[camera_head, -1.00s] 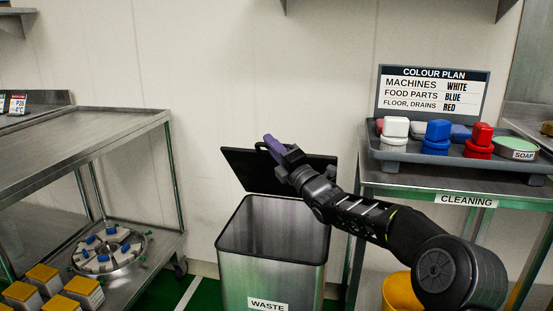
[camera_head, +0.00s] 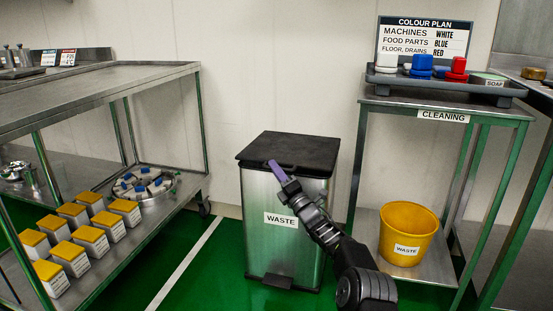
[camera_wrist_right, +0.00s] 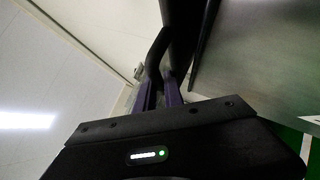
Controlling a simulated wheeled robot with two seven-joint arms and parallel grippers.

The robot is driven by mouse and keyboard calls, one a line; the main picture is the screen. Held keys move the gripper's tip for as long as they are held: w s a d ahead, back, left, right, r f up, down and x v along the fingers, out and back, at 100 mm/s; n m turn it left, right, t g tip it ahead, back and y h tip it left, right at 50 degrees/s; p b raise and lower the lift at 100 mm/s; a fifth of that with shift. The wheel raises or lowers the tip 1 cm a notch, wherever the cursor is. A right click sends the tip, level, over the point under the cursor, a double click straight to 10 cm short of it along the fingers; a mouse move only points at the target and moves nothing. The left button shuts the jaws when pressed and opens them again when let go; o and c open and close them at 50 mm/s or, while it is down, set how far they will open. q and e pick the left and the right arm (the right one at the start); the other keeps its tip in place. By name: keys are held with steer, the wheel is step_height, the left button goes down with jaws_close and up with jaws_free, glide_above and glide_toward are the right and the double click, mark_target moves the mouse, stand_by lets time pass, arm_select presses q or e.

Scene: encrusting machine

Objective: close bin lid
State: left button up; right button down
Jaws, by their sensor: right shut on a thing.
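The steel waste bin (camera_head: 262,240) stands on the floor in the middle of the head view, with a WASTE label on its front. Its black lid (camera_head: 290,147) lies flat over the bin's top, with no gap that I can make out. My right gripper (camera_head: 277,169), with purple fingers, is at the lid's front edge. In the right wrist view the fingers (camera_wrist_right: 160,92) are shut on a dark bar, the lid handle (camera_wrist_right: 155,58). The handle is mostly hidden in the head view. My left gripper is not in view.
A steel rack (camera_head: 165,75) with yellow-topped boxes (camera_head: 90,238) stands at the left. At the right, a cleaning table (camera_head: 440,103) holds a grey tray (camera_head: 440,84), with a yellow bucket (camera_head: 407,233) below. Green floor is free in front of the bin.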

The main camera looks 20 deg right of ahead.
steer(key=shift+d+f, duration=0.1)
steer(key=shift+f, duration=1.2)
steer(key=c, duration=1.5)
jaws_free()
steer(key=shift+f, duration=0.1)
steer(key=shift+o, duration=0.2)
steer(key=p+v, duration=0.3)
steer(key=v, duration=0.4)
steer(key=shift+s, duration=0.35)
steer(key=shift+d+f+m, duration=0.1)
steer(key=shift+f+m, duration=0.05)
steer(key=shift+m, duration=0.15)
